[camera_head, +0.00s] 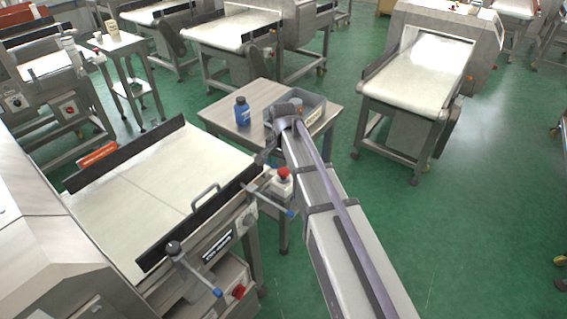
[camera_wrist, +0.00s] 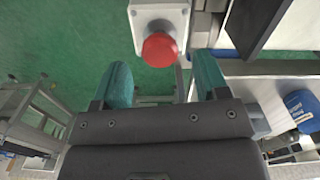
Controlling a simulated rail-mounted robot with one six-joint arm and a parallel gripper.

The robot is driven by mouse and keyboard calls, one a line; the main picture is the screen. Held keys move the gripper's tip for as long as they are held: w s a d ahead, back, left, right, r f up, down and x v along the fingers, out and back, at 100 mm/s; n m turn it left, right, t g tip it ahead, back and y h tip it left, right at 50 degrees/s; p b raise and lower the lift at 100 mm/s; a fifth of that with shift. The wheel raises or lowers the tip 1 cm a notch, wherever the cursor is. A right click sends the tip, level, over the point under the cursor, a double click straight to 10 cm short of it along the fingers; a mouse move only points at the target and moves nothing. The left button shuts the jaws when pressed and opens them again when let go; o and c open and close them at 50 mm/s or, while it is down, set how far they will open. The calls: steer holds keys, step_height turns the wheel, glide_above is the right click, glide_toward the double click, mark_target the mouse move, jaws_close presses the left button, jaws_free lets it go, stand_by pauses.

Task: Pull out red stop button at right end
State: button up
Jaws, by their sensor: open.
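The red stop button (camera_head: 283,172) sits on a small pale box (camera_head: 281,186) at the right end of the near conveyor (camera_head: 150,195) in the head view. In the wrist view the red button (camera_wrist: 160,47) shows large and near the top middle, on its pale grey box (camera_wrist: 158,14). My gripper (camera_wrist: 160,77) is open, with one teal finger on each side and nothing between them. The button appears just beyond the fingertips, roughly centred between them.
A small metal table (camera_head: 230,118) behind the button bears a blue bottle (camera_head: 242,111) and a grey bin (camera_head: 311,104). Dark guide rails (camera_head: 205,215) and a blue-tipped rod (camera_head: 272,203) are close to the button. Green floor (camera_head: 480,200) is clear to the right.

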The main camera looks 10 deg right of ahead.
mark_target(284, 170)
step_height(284, 170, up, 9)
steer(key=p, duration=0.7)
steer(key=s+n, duration=0.8)
steer(key=s, duration=1.2)
step_height(284, 170, down, 9)
steer(key=b, duration=0.8)
steer(key=shift+w+d+r, duration=0.15)
steer(key=shift+w+d, duration=0.1)
steer(key=shift+w, duration=0.05)
steer(key=shift+c, duration=0.2)
